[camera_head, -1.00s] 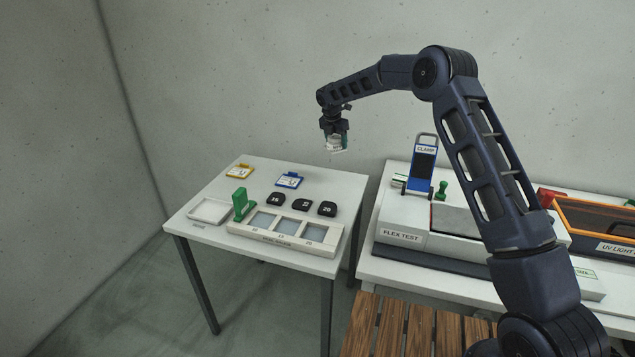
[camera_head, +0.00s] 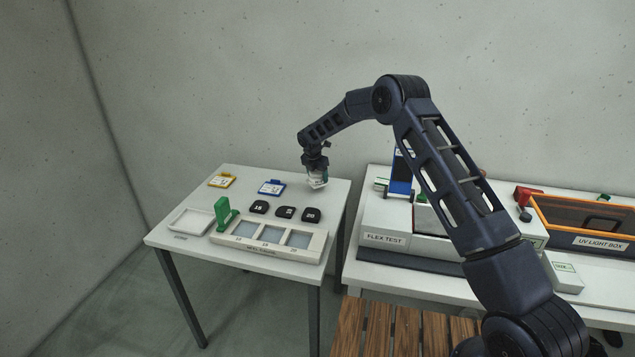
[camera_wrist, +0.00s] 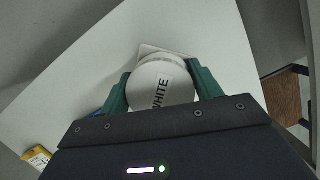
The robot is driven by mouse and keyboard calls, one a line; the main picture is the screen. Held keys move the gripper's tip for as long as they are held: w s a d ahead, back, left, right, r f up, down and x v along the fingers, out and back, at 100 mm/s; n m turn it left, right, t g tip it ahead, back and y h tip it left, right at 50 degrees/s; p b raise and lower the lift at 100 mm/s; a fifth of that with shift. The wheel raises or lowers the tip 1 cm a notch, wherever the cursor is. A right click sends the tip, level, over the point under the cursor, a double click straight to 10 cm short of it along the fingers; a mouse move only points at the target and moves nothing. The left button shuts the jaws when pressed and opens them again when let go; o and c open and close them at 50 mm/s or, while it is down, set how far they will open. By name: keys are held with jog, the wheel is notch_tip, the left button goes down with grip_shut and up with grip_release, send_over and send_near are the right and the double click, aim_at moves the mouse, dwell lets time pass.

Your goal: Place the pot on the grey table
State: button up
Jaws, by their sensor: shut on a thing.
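The pot is a small white round pot (camera_wrist: 158,84) with a label reading WHITE. In the wrist view it sits between the two green fingers of my gripper (camera_wrist: 160,90), which is shut on it. In the head view the pot (camera_head: 317,182) hangs under my gripper (camera_head: 316,176), at the back right part of the light grey table (camera_head: 190,247). It looks low over the tabletop; I cannot tell whether it touches. The table also shows in the wrist view (camera_wrist: 75,85).
On the table are a yellow tag (camera_head: 221,181), a blue tag (camera_head: 271,188), several black numbered blocks (camera_head: 285,212), a green stand (camera_head: 223,214), a white tray (camera_head: 190,221) and a three-window holder (camera_head: 268,246). A second bench with a flex test unit (camera_head: 385,232) stands to the right.

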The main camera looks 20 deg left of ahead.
aim_at(318, 181)
jog(key=shift+f, duration=1.5)
jog(key=shift+f, duration=0.15)
jog(key=o, duration=1.6)
jog(key=shift+c, duration=0.2)
jog(key=v, duration=1.2)
